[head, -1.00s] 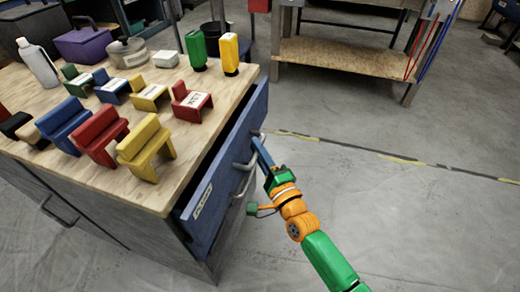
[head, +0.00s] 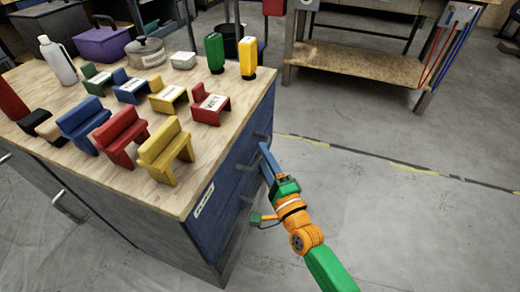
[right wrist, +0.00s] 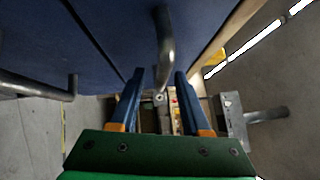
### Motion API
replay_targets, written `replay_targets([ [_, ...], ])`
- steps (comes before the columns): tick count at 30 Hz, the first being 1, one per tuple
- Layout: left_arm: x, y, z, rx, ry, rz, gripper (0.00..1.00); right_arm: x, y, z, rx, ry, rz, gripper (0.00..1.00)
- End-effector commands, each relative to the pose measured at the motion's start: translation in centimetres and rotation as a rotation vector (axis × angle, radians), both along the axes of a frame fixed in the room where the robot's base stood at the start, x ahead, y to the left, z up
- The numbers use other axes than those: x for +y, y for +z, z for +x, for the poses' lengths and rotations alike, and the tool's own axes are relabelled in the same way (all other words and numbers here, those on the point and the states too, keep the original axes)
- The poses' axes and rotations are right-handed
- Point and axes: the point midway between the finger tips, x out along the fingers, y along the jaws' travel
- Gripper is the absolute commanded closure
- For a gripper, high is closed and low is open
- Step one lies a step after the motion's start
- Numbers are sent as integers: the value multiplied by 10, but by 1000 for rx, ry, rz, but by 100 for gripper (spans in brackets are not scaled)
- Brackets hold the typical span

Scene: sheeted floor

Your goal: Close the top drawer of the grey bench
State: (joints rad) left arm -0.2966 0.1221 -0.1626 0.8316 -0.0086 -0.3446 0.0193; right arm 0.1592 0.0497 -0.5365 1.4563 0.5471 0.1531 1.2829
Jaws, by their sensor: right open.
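The grey bench (head: 228,262) has a wooden top and blue drawer fronts on its right side. The top drawer (head: 222,190) sits flush, or almost flush, under the edge of the top; a small gap cannot be ruled out. Its front also shows in the right wrist view (right wrist: 115,25). My right gripper (head: 265,153) is at the drawer front, by the metal handle (head: 262,136). In the right wrist view my blue fingers (right wrist: 158,98) are apart, with the handle (right wrist: 165,45) ahead between them. Contact cannot be told. My left gripper is out of view.
Another workbench (head: 360,65) stands at the back. The floor on the right (head: 430,230) is clear.

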Motion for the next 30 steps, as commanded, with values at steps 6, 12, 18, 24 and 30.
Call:
replay_targets([
  [6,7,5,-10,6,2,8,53,-18,-4,-38,1,2,-2,53],
  [12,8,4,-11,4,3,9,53,-21,-6,-44,-1,2,0,53],
  [18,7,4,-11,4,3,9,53,-21,-6,-44,-1,2,0,53],
  [24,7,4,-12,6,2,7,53,-30,-41,-44,37,-23,-144,53],
  [30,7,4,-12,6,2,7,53,-96,-216,-94,262,32,-902,53],
])
